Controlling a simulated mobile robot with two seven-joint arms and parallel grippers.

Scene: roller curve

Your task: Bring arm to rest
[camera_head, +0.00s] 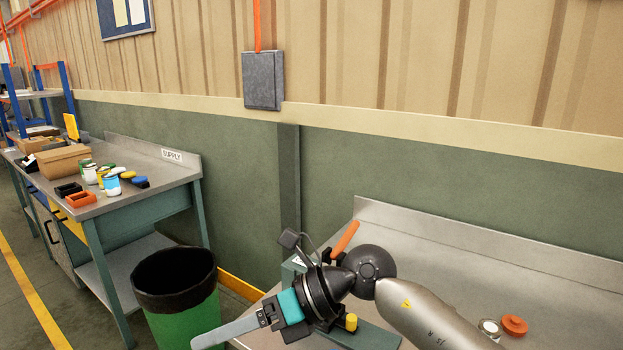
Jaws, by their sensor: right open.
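My right arm comes in from the lower right, a beige metallic link ending in a dark round joint. My right gripper (262,319) points to the lower left, over the near left edge of the metal bench (450,240). It is open. A long grey strip extends from its teal part; I cannot tell whether that strip is a finger. An orange handle-like piece (345,237) shows just behind the wrist, partly hidden. A yellow knob (351,322) and a teal plate (380,337) show below the wrist. My left gripper is not in view.
An open tin (490,328) and an orange lid-like disc (514,325) stand at the bench's right. A green bin (183,318) with a black liner stands left of the gripper. The supply bench (130,205) at left bears cans, small boxes and a carton (63,160).

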